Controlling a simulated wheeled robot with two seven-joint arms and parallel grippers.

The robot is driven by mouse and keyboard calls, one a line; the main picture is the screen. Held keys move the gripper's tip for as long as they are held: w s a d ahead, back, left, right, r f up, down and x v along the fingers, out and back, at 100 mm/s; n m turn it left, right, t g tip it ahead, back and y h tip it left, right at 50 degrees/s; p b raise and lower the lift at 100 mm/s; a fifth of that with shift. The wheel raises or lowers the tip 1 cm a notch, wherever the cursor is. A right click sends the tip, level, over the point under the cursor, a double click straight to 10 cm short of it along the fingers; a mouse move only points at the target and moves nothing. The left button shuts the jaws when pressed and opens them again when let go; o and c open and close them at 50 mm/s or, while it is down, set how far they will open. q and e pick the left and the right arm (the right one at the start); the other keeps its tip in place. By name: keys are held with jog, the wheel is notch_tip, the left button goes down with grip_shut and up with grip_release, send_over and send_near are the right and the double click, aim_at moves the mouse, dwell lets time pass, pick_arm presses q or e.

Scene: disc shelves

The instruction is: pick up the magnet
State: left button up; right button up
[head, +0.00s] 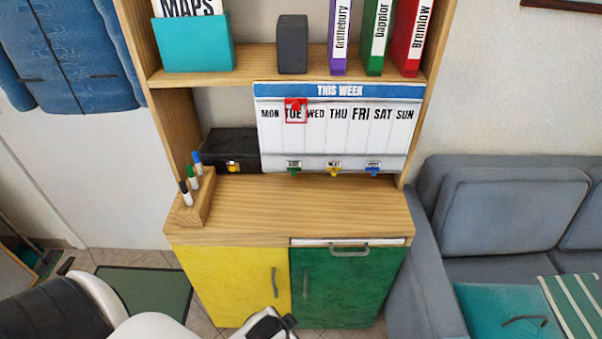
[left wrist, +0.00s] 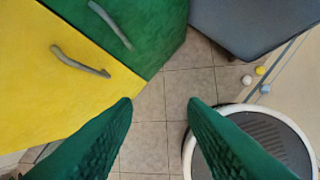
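A white weekly board (head: 337,135) stands at the back of the desk top, with columns from MON to SUN. A red magnet (head: 296,105) sits on the TUE column by a red square outline. A green magnet (head: 294,166), a yellow magnet (head: 333,168) and a blue magnet (head: 374,168) sit along the board's lower edge. My left gripper (head: 275,325) is low in front of the cabinet doors, well below the board. In the left wrist view its fingers (left wrist: 160,102) are apart with nothing between them. My right gripper is not in view.
The wooden desk top (head: 300,205) is mostly clear. A pen holder (head: 195,200) with markers stands at its left, and a black box (head: 232,150) behind. Below are a yellow door (head: 230,280) and a green door (head: 350,285). A grey sofa (head: 510,205) stands right.

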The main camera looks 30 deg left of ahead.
pick_arm(q)
jog(key=w+d+r+m+t+b, duration=0.1)
jog(key=w+r+m+t, duration=0.65)
jog(key=r, duration=0.65)
jog(key=w+d+r+m+t+b, duration=0.1)
jog(key=w+r+m+t, duration=0.35)
jog(key=w+r, duration=0.85)
jog(key=d+r+m+t+h, duration=0.2)
jog(key=d+r+m+h, duration=0.15)
jog(key=r+m, duration=0.25)
jog(key=d+r+m+t+h, duration=0.2)
jog(key=d+r+m+h, duration=0.1)
jog(key=r+m+h, duration=0.3)
jog(key=s+d+r+m+g+h, duration=0.25)
jog(key=d+m+g+h, duration=0.45)
jog(key=m, duration=0.8)
jog(key=m+g+y, duration=1)
jog(key=m+y, duration=0.8)
jog(key=m, duration=0.5)
send_near(294, 170)
jog(key=shift+y, duration=0.25)
jog(key=p+x, duration=0.3)
jog(key=x, duration=0.4)
jog(key=shift+d+f, duration=0.1)
jog(key=shift+f, duration=0.35)
grip_shut()
